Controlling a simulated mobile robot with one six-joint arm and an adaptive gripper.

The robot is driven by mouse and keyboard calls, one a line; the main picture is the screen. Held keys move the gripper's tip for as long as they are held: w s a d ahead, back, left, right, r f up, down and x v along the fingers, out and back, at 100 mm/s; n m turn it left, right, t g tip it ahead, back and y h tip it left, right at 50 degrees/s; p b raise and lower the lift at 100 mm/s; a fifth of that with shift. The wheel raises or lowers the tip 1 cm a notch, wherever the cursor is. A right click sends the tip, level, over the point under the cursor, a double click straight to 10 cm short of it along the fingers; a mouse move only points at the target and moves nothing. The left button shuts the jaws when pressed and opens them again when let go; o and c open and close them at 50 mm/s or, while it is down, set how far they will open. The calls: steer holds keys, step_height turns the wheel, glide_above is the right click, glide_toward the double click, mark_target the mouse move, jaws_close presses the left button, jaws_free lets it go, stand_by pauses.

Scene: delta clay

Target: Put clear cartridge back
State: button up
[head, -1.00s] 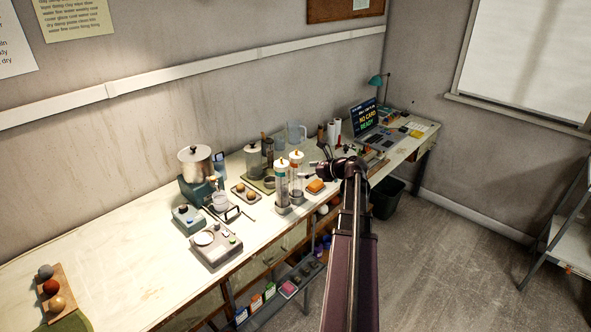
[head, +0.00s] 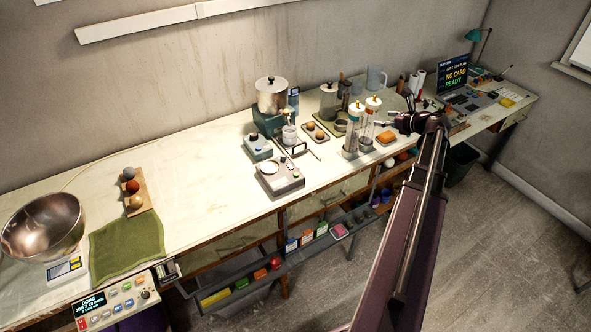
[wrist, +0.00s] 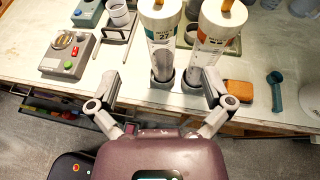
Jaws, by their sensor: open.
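Two upright clear cartridges with tan-tipped white tops stand side by side at the bench's front edge. The left one (head: 351,135) has a teal label and the right one (head: 370,120) an orange label. In the wrist view, the teal-labelled cartridge (wrist: 163,45) and the orange-labelled cartridge (wrist: 206,45) sit in dark round bases. I cannot read which label says clear. My gripper (head: 388,123) is open and empty, just right of the cartridges in the head view. In the wrist view its spread fingers (wrist: 163,80) reach toward both cartridges, apparently without holding either.
An orange sponge (head: 386,138) lies right of the cartridges. A lidded clear jar (head: 328,103) stands behind. A button box (head: 279,180) and metal-drum machine (head: 271,97) are to the left. Shelves with small boxes hang below the bench edge.

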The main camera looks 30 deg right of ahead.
steer(key=w+a+f+n+g, duration=0.1)
steer(key=a+f+n+g, duration=0.3)
steer(key=a, duration=0.5)
steer(key=w+a+f+n+g+y, duration=0.1)
steer(key=a+n, duration=0.5)
steer(key=a, duration=0.3)
steer(key=w+a+f+n+g, duration=0.1)
steer(key=a+f+n+g, duration=0.2)
steer(key=a+n, duration=0.5)
steer(key=s+a+f+n+g+h, duration=0.2)
steer(key=s+a+n, duration=0.2)
steer(key=a+n, duration=0.3)
steer(key=s+a+f+n+g+h, duration=0.1)
steer(key=s+a+n, duration=0.4)
steer(key=a, duration=0.9)
steer(key=shift+a+f+n+g+h, duration=0.35)
steer(key=shift+n+g+h, duration=0.6)
steer(key=shift+n, duration=0.45)
steer(key=shift+s, duration=0.1)
